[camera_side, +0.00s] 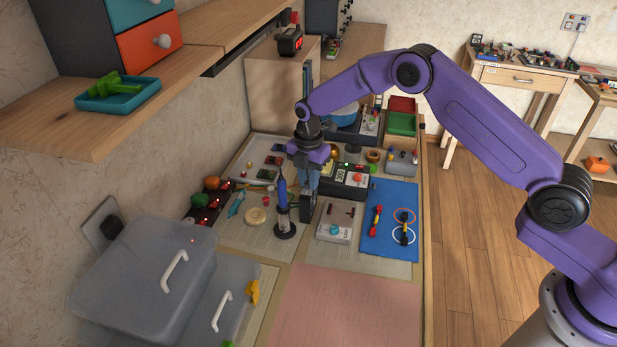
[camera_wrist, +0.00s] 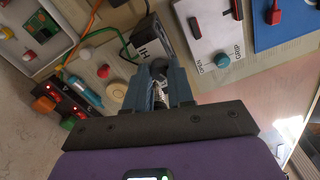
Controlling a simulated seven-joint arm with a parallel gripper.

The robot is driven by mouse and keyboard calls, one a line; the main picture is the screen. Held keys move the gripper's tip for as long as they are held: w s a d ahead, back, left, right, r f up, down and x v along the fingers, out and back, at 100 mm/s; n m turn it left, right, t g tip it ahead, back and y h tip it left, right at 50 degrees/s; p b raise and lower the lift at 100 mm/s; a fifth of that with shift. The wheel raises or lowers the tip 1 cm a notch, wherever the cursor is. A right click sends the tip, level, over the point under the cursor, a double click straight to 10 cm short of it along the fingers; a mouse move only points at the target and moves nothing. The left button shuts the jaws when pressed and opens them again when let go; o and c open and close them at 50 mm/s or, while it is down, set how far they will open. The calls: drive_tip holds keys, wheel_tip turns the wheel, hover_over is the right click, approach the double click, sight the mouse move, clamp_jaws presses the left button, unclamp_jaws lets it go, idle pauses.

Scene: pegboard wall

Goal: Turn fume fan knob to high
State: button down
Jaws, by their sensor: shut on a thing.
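My gripper (camera_wrist: 160,82) points down at the bench, and its fingers are closed around a small dark round knob (camera_wrist: 158,68), which looks like the fume fan knob. The knob sits by a box face marked "HI" (camera_wrist: 140,48); most of its pointer and the other marks are hidden by the fingers. In the side view my gripper (camera_side: 307,205) is low over the bench, just right of a blue soldering iron (camera_side: 282,190) upright in its stand, and it hides the knob there.
A white box with a teal knob (camera_side: 334,230), marked open and grip in the wrist view, stands close to the right. A blue mat (camera_side: 388,248) holds small tools. A dark box with a green display (camera_side: 340,174) stands behind. The pink mat (camera_side: 345,305) in front is clear.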

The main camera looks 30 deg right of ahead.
drive_tip(key=m, duration=0.7)
drive_tip(key=shift+m, duration=0.4)
drive_tip(key=m, duration=0.3)
drive_tip(key=shift+m, duration=0.3)
drive_tip(key=m, duration=0.4)
drive_tip(key=shift+m, duration=0.3)
drive_tip(key=m, duration=0.3)
drive_tip(key=shift+m, duration=0.3)
drive_tip(key=m, duration=0.3)
drive_tip(key=shift+m, duration=0.3)
drive_tip(key=m, duration=0.6)
drive_tip(key=shift+m, duration=0.4)
